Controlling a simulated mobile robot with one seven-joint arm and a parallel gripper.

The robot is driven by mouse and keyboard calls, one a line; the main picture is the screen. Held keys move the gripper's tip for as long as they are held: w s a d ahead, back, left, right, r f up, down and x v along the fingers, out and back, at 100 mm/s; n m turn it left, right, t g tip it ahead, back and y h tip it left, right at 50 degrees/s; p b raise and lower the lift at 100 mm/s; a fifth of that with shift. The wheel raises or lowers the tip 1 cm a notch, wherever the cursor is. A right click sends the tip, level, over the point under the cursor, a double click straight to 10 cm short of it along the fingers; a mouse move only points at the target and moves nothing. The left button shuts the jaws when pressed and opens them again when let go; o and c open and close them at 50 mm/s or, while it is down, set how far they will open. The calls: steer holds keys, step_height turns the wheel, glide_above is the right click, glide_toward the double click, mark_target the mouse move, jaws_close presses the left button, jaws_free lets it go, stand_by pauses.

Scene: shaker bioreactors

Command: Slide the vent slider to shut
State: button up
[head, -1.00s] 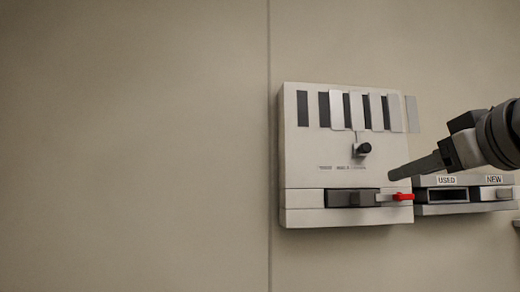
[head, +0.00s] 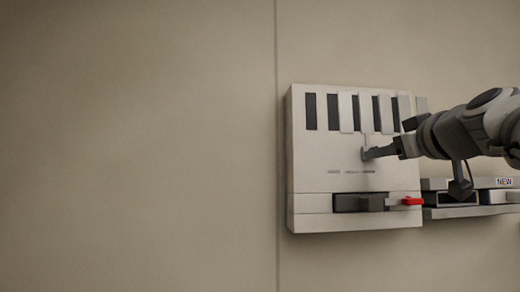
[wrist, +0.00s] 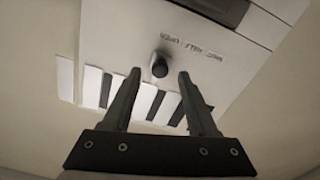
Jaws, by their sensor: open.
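The vent slider's dark round knob (wrist: 159,65) shows in the wrist view, just beyond and between my gripper's (wrist: 160,77) open fingertips. I cannot tell whether a finger touches it. The slider's light slats (head: 346,113) sit beside the dark vent slots (head: 311,111) on the panel (head: 310,160), leaving the slots at least partly uncovered. The slats and slots also show in the wrist view, behind the fingers. In the head view my gripper (head: 371,153) reaches in from the right and hides the knob.
Below the vent is a dark recess (head: 345,203) with a grey block and a red tab (head: 412,201). A lower unit (head: 455,212) with a "NEW" label stands at the right, partly behind my arm. The wall at the left is bare.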

steer(key=shift+w+p, duration=0.3)
steer(key=shift+w, duration=1.3)
jaws_close()
steer(key=shift+a, duration=0.1)
